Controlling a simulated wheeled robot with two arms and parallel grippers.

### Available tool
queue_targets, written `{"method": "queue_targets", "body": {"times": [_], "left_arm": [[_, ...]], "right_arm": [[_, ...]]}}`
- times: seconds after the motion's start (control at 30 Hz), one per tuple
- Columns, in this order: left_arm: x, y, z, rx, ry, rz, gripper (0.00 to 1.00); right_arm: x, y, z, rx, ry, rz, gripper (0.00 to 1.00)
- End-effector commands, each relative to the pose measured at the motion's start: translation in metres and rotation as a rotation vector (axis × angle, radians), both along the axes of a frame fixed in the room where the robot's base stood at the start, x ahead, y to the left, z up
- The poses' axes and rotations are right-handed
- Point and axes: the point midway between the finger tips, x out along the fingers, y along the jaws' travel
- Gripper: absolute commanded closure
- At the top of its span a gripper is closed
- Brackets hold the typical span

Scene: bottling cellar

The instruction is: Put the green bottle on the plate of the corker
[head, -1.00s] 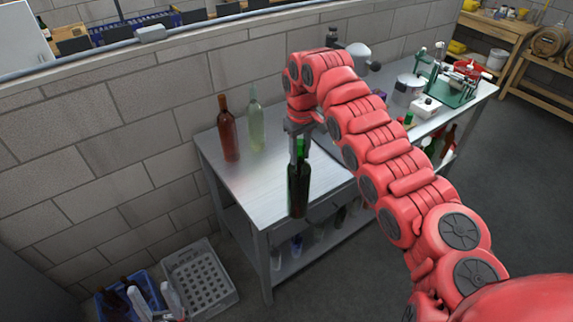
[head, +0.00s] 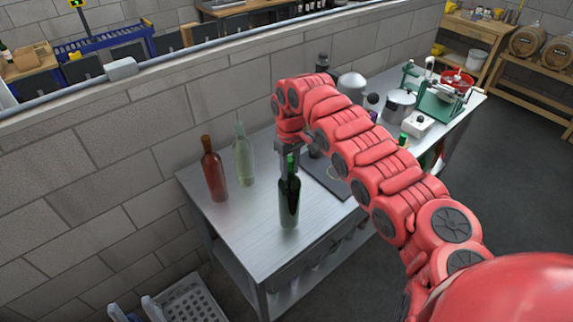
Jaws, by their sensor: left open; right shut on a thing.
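The dark green bottle (head: 289,207) is upright over the near part of the steel table. My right gripper (head: 289,160) is shut on its neck from above. I cannot tell whether its base touches the table. A dark plate with a pale yellow ring mark (head: 340,180) lies to the right of the bottle, partly hidden by my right arm. It may be the corker's plate; a dark upright part (head: 322,62) shows behind the arm, and the link between them is hidden.
A brown-red bottle (head: 214,172) and a clear pale bottle (head: 243,157) stand at the table's left, near the wall. A green-framed device (head: 436,100), a steel pot (head: 398,106) and a white box (head: 417,124) stand at the right end. A grey crate (head: 190,302) is on the floor.

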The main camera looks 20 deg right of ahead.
Motion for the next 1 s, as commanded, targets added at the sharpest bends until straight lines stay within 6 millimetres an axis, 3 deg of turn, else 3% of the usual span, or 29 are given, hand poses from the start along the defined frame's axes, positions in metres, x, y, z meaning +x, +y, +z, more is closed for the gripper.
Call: {"method": "queue_targets", "body": {"times": [0.23,0.43,0.47,0.6,1.0], "left_arm": [[0.000,0.000,0.006,0.000,0.000,0.000,0.50],[0.000,0.000,0.005,0.000,0.000,0.000,0.50],[0.000,0.000,0.005,0.000,0.000,0.000,0.50],[0.000,0.000,0.005,0.000,0.000,0.000,0.50],[0.000,0.000,0.000,0.000,0.000,0.000,0.50]], "right_arm": [[-0.007,-0.007,-0.027,-0.001,0.001,-0.001,1.00],[-0.007,-0.008,-0.030,-0.001,-0.004,-0.001,1.00],[-0.007,-0.008,-0.031,-0.001,-0.003,-0.001,0.61],[-0.007,-0.008,-0.031,-0.001,-0.001,-0.001,0.35],[-0.007,-0.008,-0.028,0.000,-0.002,-0.001,0.32]]}}
